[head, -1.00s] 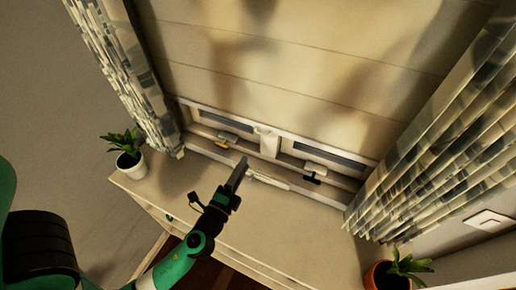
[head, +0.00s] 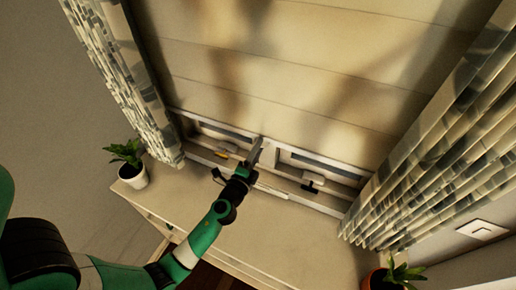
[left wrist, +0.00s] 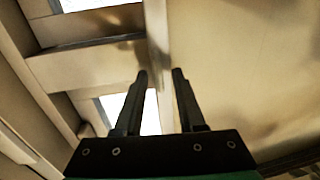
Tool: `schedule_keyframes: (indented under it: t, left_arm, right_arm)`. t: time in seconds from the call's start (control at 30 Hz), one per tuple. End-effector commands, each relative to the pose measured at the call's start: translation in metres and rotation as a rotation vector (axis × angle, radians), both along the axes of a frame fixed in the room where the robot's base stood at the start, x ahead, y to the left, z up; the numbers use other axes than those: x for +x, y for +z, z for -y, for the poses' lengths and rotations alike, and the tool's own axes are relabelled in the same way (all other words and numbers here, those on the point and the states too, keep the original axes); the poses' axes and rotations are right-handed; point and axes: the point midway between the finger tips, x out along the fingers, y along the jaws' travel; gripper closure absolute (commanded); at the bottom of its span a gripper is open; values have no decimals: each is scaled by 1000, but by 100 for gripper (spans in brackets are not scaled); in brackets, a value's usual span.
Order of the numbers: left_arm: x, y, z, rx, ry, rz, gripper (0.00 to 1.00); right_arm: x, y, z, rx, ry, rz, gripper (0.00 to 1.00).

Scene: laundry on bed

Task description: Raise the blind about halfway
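The blind (head: 290,85) is a large beige panel with horizontal seams, hanging low over the window. Its lower edge is just above the window's bottom panes (head: 320,166). My left gripper (head: 256,146) is at the middle of that lower edge, pointing up at it, and hides the white tab there. In the left wrist view the two dark fingers (left wrist: 160,76) are apart, on either side of the blind's pale edge strip (left wrist: 159,45); the blind's surface (left wrist: 235,60) fills the right side. I cannot tell whether the fingers touch it. My right gripper is not in view.
Patterned curtains hang at left (head: 120,80) and right (head: 440,150). A desk (head: 270,235) stands below the sill, with a white-potted plant (head: 133,178) at left and an orange-potted plant (head: 385,280) at lower right. Yellow (head: 227,153) and black (head: 312,186) window handles flank the gripper.

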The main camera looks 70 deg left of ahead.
Motion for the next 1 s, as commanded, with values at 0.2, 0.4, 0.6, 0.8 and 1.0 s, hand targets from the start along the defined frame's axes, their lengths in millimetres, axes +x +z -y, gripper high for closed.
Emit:
schedule_keyframes:
  t: [0.2, 0.4, 0.6, 0.8, 1.0]
  left_arm:
    - [0, 0, 0, 0, 0, 0, 83]
    - [0, 0, 0, 0, 0, 0, 100]
    - [0, 0, 0, 0, 0, 0, 100]
    - [0, 0, 0, 0, 0, 0, 100]
    - [0, 0, 1, 0, 0, 0, 100]
  right_arm:
    - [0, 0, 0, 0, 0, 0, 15]
    - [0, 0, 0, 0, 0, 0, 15]
    - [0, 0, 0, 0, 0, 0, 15]
    - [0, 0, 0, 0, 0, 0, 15]
    - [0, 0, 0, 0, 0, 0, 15]
